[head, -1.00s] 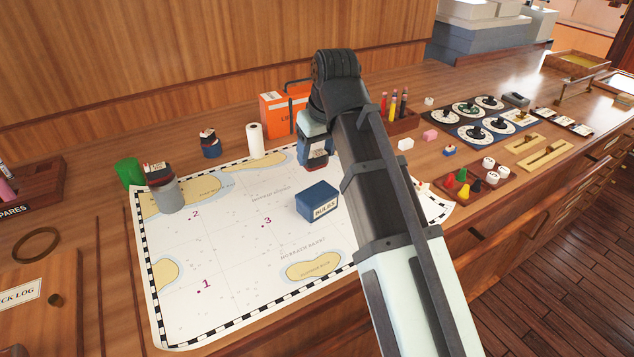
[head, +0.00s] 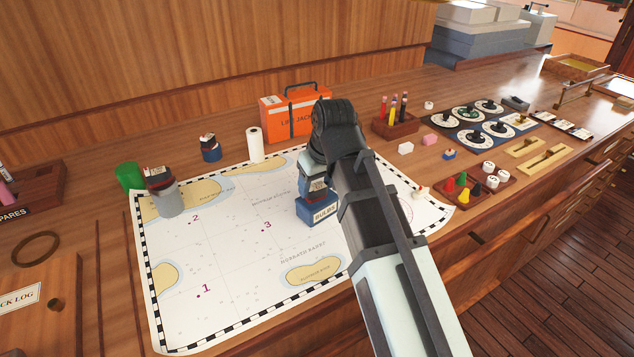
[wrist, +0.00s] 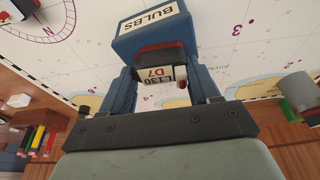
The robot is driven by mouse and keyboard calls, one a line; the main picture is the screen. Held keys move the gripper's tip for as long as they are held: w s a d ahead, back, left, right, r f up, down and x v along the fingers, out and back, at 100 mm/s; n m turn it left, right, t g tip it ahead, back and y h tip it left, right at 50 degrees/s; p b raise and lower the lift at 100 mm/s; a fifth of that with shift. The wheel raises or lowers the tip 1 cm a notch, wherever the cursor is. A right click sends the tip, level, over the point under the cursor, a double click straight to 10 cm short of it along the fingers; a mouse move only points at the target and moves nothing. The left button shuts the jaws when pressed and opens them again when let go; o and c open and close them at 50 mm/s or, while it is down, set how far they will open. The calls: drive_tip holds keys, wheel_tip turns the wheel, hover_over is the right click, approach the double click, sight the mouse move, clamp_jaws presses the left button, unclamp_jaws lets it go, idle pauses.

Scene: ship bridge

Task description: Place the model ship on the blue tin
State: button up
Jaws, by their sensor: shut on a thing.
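The blue tin (head: 318,211), a box with a BULBS label, stands on the chart and also shows at the top of the wrist view (wrist: 150,28). My gripper (head: 314,184) is right over it in the head view. In the wrist view, my gripper (wrist: 163,82) is shut on the model ship (wrist: 162,58), a small black and red piece with a white label reading L130 D7. The ship is mostly hidden by my gripper in the head view. It overlaps the tin in the wrist view; I cannot tell whether they touch.
A grey cylinder (head: 170,200) with a black and red piece on top stands on the chart's left. A white roll (head: 255,143) and orange life-jacket case (head: 290,118) stand behind. The chart's front middle (head: 250,265) is clear.

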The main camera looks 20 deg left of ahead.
drive_tip(key=shift+f, duration=0.15)
drive_tip(key=o, duration=1)
drive_tip(key=shift+o, duration=0.2)
drive_tip(key=v, duration=1.2)
